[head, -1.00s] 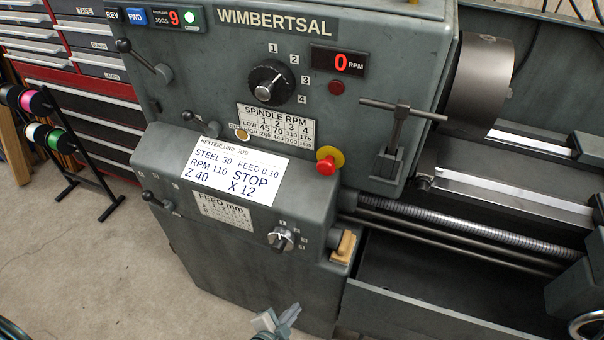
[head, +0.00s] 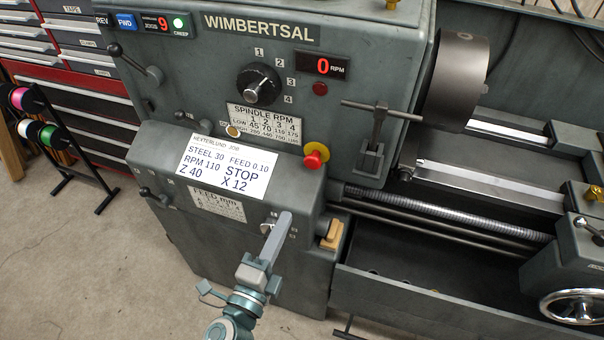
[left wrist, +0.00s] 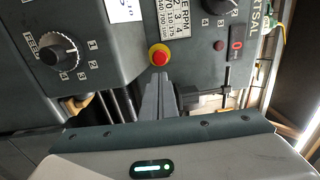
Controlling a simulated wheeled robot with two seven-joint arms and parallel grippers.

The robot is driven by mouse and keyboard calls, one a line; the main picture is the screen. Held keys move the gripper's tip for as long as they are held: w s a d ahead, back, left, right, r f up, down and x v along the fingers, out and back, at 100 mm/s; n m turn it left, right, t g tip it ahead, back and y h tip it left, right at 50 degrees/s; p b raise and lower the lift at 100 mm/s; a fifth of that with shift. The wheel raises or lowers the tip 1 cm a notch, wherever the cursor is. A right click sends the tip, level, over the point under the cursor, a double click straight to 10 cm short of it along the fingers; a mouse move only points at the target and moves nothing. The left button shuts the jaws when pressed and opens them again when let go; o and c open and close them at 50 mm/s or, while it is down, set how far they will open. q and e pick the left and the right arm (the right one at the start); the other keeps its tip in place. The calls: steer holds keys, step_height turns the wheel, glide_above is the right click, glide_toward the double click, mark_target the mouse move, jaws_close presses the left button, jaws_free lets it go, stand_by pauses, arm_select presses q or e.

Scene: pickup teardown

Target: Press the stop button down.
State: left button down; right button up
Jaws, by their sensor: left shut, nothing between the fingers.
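The red stop button (head: 312,161) sits on a yellow collar on the lathe's front, right of the white job card. It also shows in the left wrist view (left wrist: 159,57), just beyond my fingertips. My left gripper (head: 281,222) is shut and empty, its fingers pointing up toward the panel. In the head view it is below and a little left of the button, in front of the feed knob. In the left wrist view the left gripper (left wrist: 159,78) points almost straight at the button, with no contact visible. My right gripper is not in view.
The job card (head: 225,168) is on the sloped panel. A clamp lever (head: 378,130) stands right of the button, and a wooden-handled brush or block (head: 332,235) sits below it. The spindle display (head: 332,65) reads 0 RPM. A spool rack (head: 60,150) stands at left.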

arm_select(q)
steer(key=p, duration=0.5)
glide_toward(311, 165)
steer(key=x, duration=0.5)
steer(key=shift+w+d+r, duration=0.1)
steer(key=shift+w, duration=0.1)
steer(key=shift+w+d, duration=0.15)
steer(key=shift+w, duration=0.3)
